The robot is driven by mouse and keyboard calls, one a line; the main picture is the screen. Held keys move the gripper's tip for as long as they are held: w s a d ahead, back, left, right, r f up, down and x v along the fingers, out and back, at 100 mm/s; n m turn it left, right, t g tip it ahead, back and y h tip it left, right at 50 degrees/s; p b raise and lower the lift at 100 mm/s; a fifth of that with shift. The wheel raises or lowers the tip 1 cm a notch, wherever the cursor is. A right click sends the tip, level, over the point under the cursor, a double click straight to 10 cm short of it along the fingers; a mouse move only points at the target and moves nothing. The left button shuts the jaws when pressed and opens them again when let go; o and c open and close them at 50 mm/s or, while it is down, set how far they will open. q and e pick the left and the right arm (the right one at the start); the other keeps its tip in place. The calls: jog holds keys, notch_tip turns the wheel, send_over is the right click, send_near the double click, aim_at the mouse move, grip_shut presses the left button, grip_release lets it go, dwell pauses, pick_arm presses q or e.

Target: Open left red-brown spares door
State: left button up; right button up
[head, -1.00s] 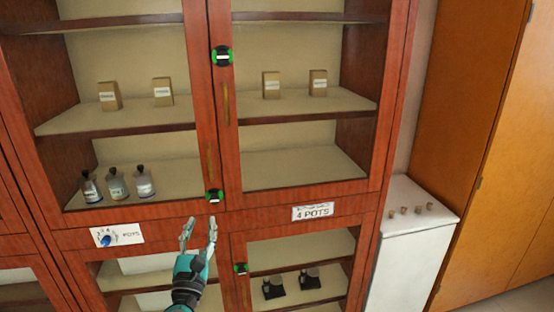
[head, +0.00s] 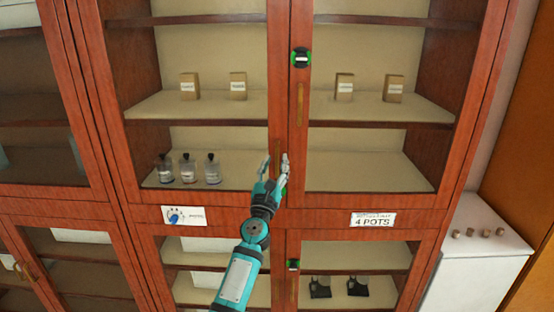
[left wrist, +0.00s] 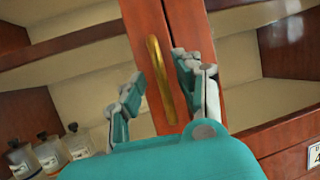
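The red-brown cabinet has two tall glazed upper doors, both shut. The left door (head: 280,60) has a vertical brass handle (head: 277,152) low on its right stile, partly behind my gripper. My left gripper (head: 273,162) is open and upright in front of that handle. In the left wrist view the brass handle (left wrist: 160,80) shows between the two spread fingers of the left gripper (left wrist: 156,80); I cannot tell whether they touch it. The right door (head: 300,150) has its own brass handle (head: 299,104). No label reading "spares" can be made out. My right gripper is out of view.
Labelled boxes (head: 189,87) and bottles (head: 188,170) stand on shelves. A "4 POTS" sign (head: 373,220) is on the rail. A white counter (head: 468,260) stands at right.

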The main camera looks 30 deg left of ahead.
pick_arm(q)
jog(key=shift+x, duration=1)
grip_shut()
